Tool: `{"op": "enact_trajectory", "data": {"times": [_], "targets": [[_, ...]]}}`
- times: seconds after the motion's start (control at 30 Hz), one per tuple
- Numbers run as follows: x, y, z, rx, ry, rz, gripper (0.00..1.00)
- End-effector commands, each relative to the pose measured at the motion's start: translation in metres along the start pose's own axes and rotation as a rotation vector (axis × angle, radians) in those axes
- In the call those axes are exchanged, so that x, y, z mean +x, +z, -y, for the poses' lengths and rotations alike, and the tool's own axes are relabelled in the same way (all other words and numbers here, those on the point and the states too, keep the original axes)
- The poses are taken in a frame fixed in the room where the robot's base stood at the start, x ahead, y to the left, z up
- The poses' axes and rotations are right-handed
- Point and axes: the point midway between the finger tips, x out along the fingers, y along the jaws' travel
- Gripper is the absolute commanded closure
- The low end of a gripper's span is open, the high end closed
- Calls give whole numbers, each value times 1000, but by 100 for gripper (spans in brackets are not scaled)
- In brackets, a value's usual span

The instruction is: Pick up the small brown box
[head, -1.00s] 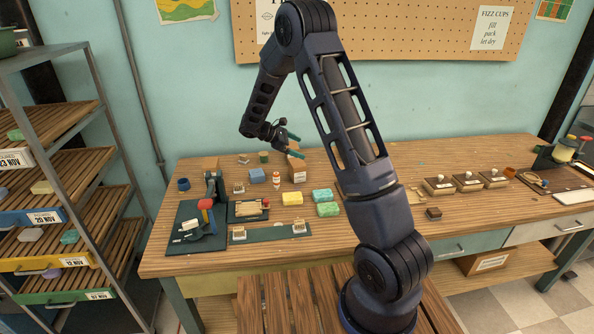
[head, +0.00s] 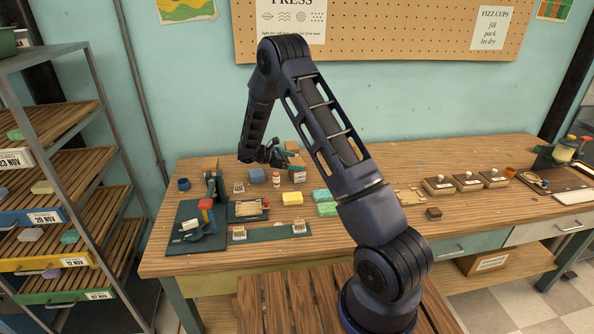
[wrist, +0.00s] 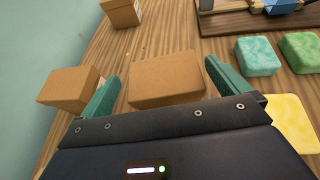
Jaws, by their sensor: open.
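A small brown box (wrist: 167,78) lies between the two teal fingers of my gripper (wrist: 163,88) in the wrist view. The fingers are open, with gaps beside the box, and I cannot tell how far down they reach. A second brown box (wrist: 70,88) stands just outside the left finger, towards the wall. A third brown box (wrist: 122,12) with a pale label is at the top edge. In the head view my gripper (head: 291,157) is at the back of the bench, by a brown box (head: 299,176) with a white label, and partly hides the things there.
Green soaps (head: 322,195) and a yellow soap (head: 292,198) lie in front of the boxes. The wall (wrist: 35,50) is close on the left in the wrist view.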

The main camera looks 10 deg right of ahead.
Motion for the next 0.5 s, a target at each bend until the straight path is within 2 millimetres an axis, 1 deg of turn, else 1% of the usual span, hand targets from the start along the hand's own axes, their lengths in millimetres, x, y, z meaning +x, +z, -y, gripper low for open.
{"op": "enact_trajectory", "data": {"times": [0.1, 0.23, 0.33, 0.5], "targets": [[17, -2, 3, -2, -3, 1, 0], [34, -2, 3, 0, -2, 0, 0], [40, -2, 3, 1, -1, 0, 0], [40, -2, 3, 1, 0, 0, 0]]}}
